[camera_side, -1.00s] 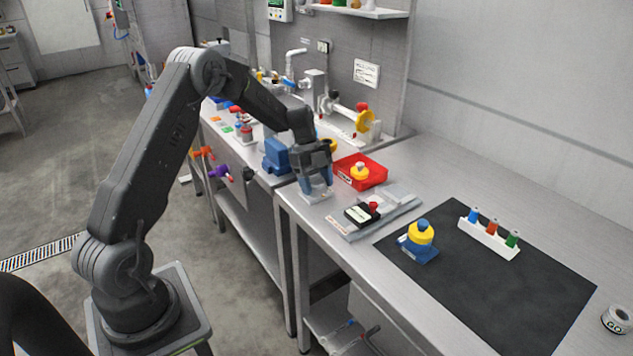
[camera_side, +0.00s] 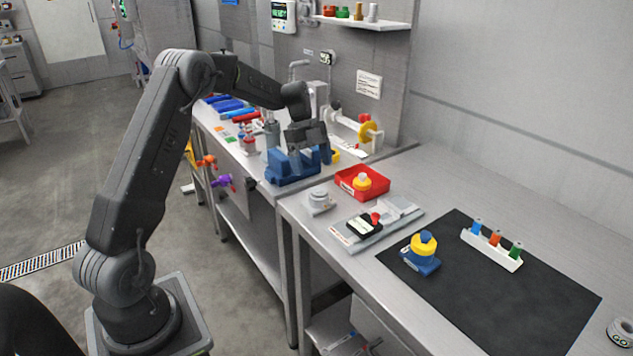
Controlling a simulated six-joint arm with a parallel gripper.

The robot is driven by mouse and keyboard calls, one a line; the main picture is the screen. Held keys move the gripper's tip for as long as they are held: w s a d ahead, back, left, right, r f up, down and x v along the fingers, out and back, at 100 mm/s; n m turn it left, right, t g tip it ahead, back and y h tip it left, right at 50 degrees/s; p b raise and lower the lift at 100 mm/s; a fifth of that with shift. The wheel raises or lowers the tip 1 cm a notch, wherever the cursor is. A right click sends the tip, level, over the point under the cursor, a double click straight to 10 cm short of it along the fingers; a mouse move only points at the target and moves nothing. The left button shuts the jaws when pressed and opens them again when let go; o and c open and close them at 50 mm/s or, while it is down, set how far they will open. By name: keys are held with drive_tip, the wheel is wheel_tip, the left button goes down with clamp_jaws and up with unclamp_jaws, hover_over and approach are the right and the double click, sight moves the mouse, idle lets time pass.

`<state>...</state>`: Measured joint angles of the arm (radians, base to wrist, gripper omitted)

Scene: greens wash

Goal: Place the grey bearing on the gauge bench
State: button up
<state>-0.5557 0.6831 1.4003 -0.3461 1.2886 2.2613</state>
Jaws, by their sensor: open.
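The grey bearing (camera_side: 319,194), a short round metal piece, sits upright on a small pale square base (camera_side: 320,208) at the near left corner of the metal bench (camera_side: 405,180). I cannot tell for sure which fixture is the gauge bench; a grey plate (camera_side: 408,212) with a black and white block and a red knob (camera_side: 375,218) lies just right of the bearing. My gripper (camera_side: 311,163) is open, above and behind the bearing and clear of it. Its fingers overlap a blue vise-like block (camera_side: 291,170) in the picture; contact cannot be told.
A red bin (camera_side: 362,190) holding a yellow piece stands behind the plate. On a black mat (camera_side: 480,290) are a blue and yellow fixture (camera_side: 422,254) and a white rack (camera_side: 491,248) with coloured pieces. A dark-holed ring (camera_side: 620,335) lies at far right.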

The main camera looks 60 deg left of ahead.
drive_tip(key=s+d+r+n+t+y, duration=0.2)
drive_tip(key=s+d+r+n+y, duration=0.1)
drive_tip(key=s+d+r+n, duration=0.9)
drive_tip(key=s+d+n+t, duration=0.1)
drive_tip(key=s+d+n, duration=0.2)
drive_tip(key=s+d, duration=0.2)
drive_tip(key=s+d+n+t+y, duration=0.1)
drive_tip(key=s+d+n+t, duration=0.1)
drive_tip(key=s+d, duration=0.3)
drive_tip(key=shift+s+n+t, duration=0.3)
drive_tip(key=shift+s+n, duration=0.2)
drive_tip(key=shift+s, duration=1.85)
drive_tip(key=shift+f, duration=0.1)
